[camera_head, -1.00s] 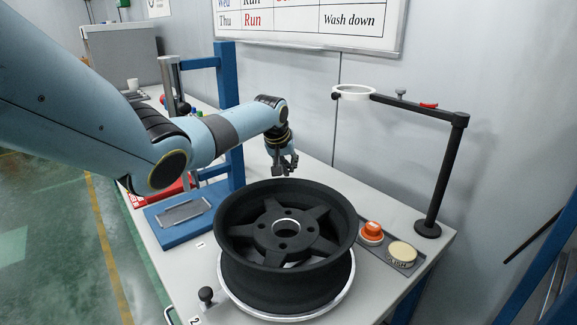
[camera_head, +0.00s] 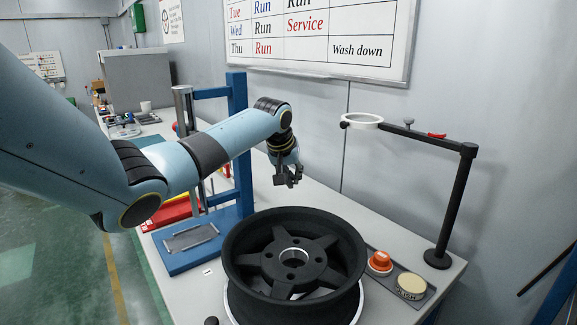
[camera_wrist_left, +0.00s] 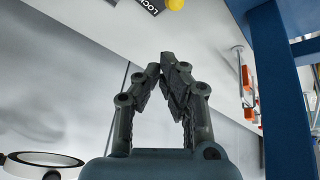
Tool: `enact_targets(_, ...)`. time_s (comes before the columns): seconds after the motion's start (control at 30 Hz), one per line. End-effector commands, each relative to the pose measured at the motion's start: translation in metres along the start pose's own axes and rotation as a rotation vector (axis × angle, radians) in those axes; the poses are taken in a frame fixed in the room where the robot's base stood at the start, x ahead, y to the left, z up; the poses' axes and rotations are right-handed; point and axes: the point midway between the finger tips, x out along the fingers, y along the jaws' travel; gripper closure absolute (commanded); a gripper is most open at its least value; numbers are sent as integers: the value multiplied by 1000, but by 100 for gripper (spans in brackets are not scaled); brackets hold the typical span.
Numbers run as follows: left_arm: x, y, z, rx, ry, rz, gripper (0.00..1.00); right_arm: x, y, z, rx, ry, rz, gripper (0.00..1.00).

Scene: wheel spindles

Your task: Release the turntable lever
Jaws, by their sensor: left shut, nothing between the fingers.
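The black wheel (camera_head: 238,262) lies flat on the turntable, whose silver rim (camera_head: 234,306) shows below it in the head view. A black ball knob (camera_head: 211,321) shows at the bottom edge, left of the turntable; it may be the turntable lever, and what is below it is cut off. My left gripper (camera_head: 288,181) is above the bench, behind the wheel and apart from it. In the left wrist view its fingertips (camera_wrist_left: 164,62) meet with nothing between them. My right gripper is not in view.
A blue press frame (camera_head: 238,140) stands left of my gripper. A black stand (camera_head: 455,205) with a white ring (camera_head: 361,121) rises at right. An orange button (camera_head: 380,262) and a pale push button (camera_head: 411,283) sit right of the wheel. A dark label (camera_wrist_left: 150,4) shows in the wrist view.

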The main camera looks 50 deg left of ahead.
Motion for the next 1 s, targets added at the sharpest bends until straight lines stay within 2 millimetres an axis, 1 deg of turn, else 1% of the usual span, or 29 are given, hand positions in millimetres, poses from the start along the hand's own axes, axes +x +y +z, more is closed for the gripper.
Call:
enact_targets(0.03,-11,-1,-1,2,4,0,100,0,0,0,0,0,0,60)
enact_targets(0.1,-25,-1,-1,2,2,-1,100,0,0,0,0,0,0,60)
enact_targets(0.2,-40,-1,-1,0,2,0,100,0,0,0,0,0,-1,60)
enact_targets(0.33,-53,0,0,0,1,0,100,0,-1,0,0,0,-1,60)
enact_targets(0.47,-57,0,0,-1,-1,0,100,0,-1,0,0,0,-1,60)
enact_targets(1.0,-57,0,0,-1,-1,1,100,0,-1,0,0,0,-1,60)
